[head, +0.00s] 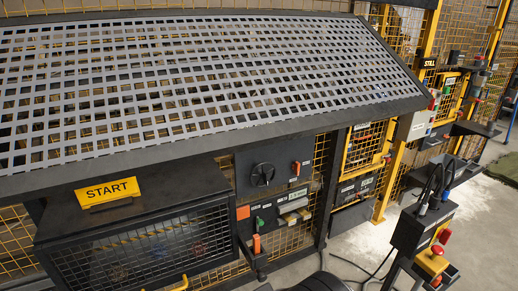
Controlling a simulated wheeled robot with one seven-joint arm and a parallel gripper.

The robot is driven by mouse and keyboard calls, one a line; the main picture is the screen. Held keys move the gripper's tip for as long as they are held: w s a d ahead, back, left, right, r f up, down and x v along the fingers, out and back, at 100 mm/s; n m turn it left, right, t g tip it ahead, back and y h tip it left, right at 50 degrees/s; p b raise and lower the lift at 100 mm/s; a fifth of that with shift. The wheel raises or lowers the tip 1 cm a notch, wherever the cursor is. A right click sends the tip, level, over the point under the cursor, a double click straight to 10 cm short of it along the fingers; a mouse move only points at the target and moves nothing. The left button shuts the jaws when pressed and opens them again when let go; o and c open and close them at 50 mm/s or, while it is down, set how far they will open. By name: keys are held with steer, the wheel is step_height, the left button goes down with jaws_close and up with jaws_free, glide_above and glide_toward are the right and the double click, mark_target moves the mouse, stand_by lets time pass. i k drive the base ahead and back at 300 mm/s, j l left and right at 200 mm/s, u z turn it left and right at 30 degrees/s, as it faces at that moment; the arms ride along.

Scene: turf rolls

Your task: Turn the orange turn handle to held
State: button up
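Several small orange parts show, and I cannot tell for sure which one is the turn handle. One small upright orange handle (296,168) is on the dark panel (280,153) under the sloping grid, right of a round black knob (263,174). A second orange upright piece (257,243) stands lower down, below a green part. A third orange piece (388,158) is by the yellow-framed gate. The markings around them are too small to read, so their settings cannot be told. My gripper is not in view.
A sloping perforated metal cover (200,80) with a dark frame overhangs the panels. A control post with a red button (444,236) stands at right. Concrete floor (490,230) is open there.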

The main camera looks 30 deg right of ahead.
mark_target(296, 167)
steer(key=z, duration=1.3)
steer(key=i+l+u, duration=0.25)
steer(key=i+u, duration=0.15)
steer(key=i+l+u, duration=0.8)
steer(key=k, duration=0.1)
